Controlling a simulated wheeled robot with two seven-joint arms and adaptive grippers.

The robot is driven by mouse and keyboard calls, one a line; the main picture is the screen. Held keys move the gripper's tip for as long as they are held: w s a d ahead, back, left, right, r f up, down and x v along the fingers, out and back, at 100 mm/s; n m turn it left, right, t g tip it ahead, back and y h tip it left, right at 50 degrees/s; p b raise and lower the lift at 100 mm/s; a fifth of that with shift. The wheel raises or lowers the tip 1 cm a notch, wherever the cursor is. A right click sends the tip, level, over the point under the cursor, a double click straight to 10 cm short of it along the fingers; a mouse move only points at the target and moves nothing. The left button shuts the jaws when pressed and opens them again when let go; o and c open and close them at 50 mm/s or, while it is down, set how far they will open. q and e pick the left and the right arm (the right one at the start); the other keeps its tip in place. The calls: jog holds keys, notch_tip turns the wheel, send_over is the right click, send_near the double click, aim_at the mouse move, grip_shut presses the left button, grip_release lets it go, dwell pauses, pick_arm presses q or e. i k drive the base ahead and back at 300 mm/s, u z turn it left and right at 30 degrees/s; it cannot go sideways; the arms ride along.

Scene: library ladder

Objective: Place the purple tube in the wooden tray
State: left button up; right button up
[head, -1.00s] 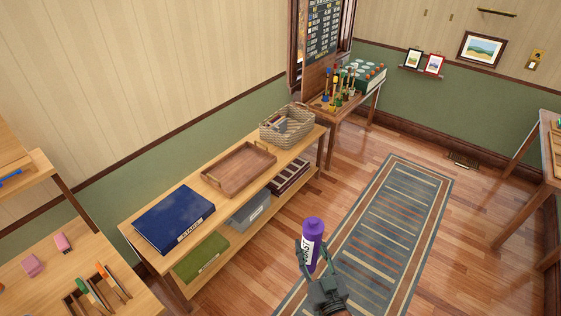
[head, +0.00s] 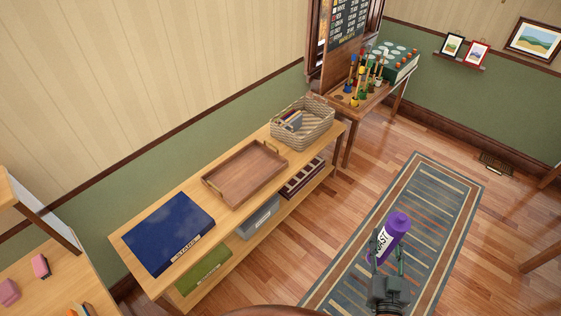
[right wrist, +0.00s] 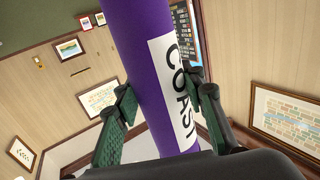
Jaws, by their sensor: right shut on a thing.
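The purple tube (head: 394,228) has a white label reading "COAST" and leans with its top to the right in the head view. My right gripper (head: 385,255) is shut on it and holds it above the striped rug, apart from the bench. In the right wrist view the tube (right wrist: 147,70) runs between the two green finger pads of the gripper (right wrist: 160,98). The wooden tray (head: 246,196) has two handles, looks empty and lies on the bench between a blue binder and a wicker basket. My left gripper is not in view.
The bench (head: 193,202) also holds the blue binder (head: 167,233) and the wicker basket (head: 303,128). Its lower shelf holds a green box (head: 204,269) and a grey box (head: 258,217). The floor between the bench and the rug (head: 440,190) is clear. A pegged table (head: 370,97) stands behind.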

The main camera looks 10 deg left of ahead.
aim_at(257, 170)
jog(key=u, duration=0.35)
jog(key=i, duration=1)
jog(key=u, duration=0.75)
jog(key=i, duration=0.3)
jog(key=u, duration=0.25)
